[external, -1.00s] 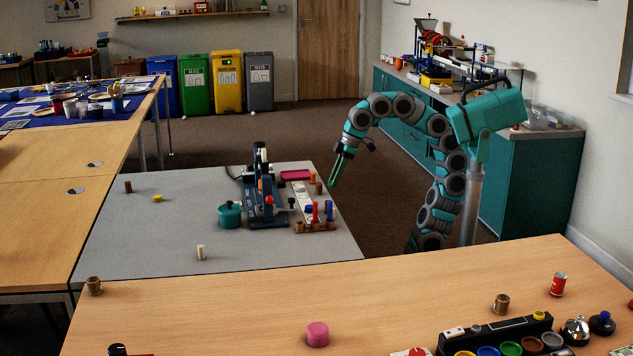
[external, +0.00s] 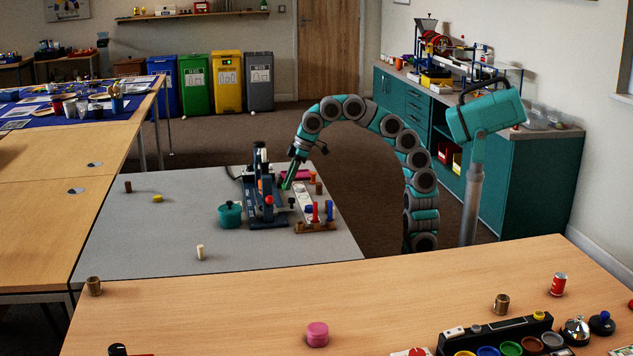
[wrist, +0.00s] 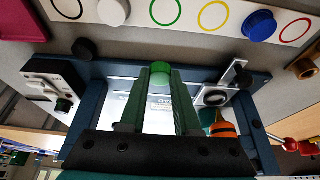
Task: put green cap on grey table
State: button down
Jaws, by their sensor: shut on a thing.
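The green cap (wrist: 160,66) sits between the tips of my two green fingers in the wrist view. My gripper (wrist: 161,78) is shut on it. In the external view my gripper (external: 287,184) is over the back right part of the grey table (external: 130,240), beside the dark blue machine (external: 265,205). The cap is too small to tell from the fingers there. In the wrist view the blue frame of the machine (wrist: 90,100) lies behind the cap, and the cap looks held above it.
A white strip with coloured rings (wrist: 213,15) bears a blue cap (wrist: 259,25). A teal pot (external: 230,214), a yellow piece (external: 157,198), a brown cylinder (external: 128,187) and a cream peg (external: 200,252) stand on the grey table. Its left and front parts are mostly bare.

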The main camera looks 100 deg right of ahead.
jog(key=shift+w+f, duration=0.1)
jog(key=shift+f, duration=1.75)
jog(key=c, duration=0.6)
grip_release()
jog(key=shift+f, duration=0.1)
jog(key=shift+c, duration=0.2)
jog(key=v, duration=1.2)
jog(key=shift+r+p, duration=0.25)
jog(key=shift+p, duration=0.1)
jog(key=shift+a, duration=0.1)
jog(key=s+a+f+g+p, duration=0.1)
jog(key=s+a+f, duration=0.3)
jog(key=s+f, duration=0.4)
jog(key=s+a+f+g+p, duration=0.2)
jog(key=s+a+f+g, duration=0.1)
jog(key=s+f, duration=0.5)
jog(key=s+a+f+g+p, duration=0.2)
jog(key=s+a+f, duration=0.3)
jog(key=s+f, duration=0.3)
notch_tip(320, 180, down, 4)
jog(key=shift+s+a+f, duration=0.15)
jog(key=shift+a+f, duration=0.05)
jog(key=shift+a, duration=0.05)
